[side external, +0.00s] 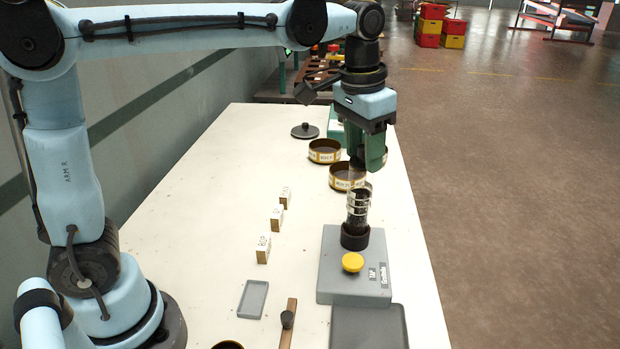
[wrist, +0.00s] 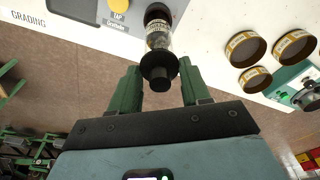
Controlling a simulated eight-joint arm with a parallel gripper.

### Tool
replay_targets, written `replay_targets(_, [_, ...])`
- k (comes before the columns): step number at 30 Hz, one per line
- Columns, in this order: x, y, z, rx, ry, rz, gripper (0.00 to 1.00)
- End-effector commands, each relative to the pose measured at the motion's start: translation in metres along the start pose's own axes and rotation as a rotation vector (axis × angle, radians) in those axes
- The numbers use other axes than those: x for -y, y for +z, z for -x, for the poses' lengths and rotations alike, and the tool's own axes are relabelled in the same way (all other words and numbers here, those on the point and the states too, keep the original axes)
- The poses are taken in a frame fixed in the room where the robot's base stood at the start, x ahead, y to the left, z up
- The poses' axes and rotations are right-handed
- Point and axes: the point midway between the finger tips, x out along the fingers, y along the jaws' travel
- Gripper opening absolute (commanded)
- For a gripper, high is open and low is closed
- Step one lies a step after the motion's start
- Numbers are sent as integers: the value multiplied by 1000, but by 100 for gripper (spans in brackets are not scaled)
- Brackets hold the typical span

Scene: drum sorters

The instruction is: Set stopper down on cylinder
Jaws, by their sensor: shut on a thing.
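A clear cylinder (side external: 358,208) with pale bands and dark contents stands upright in a black holder on the grey tapping unit (side external: 331,252). The cylinder also shows in the wrist view (wrist: 158,32). My gripper (side external: 368,158) is above it with its green fingers pointing down. In the wrist view, my gripper (wrist: 160,72) is shut on the black stopper (wrist: 158,66), a round disc with a knob. The stopper overlaps the near end of the cylinder there. In the side view the stopper is mostly hidden by the fingers and appears a little above the cylinder's top.
Several brass-coloured sieve rings (side external: 324,152) stand behind the cylinder, close to my gripper. A yellow button (side external: 352,262) is on the tapping unit. Small labelled blocks (side external: 277,217) stand to the left. A dark lid (side external: 305,131) lies farther back. The table's right edge is near.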

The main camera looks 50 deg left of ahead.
Motion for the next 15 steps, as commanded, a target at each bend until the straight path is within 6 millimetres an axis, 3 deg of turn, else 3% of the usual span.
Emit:
replay_targets(3, [0,0,-3,0,0,0,18])
replay_targets(4, [0,0,-3,0,0,0,48])
replay_targets(9, [0,0,-2,0,0,0,74])
replay_targets(15, [0,0,-2,0,0,0,77])
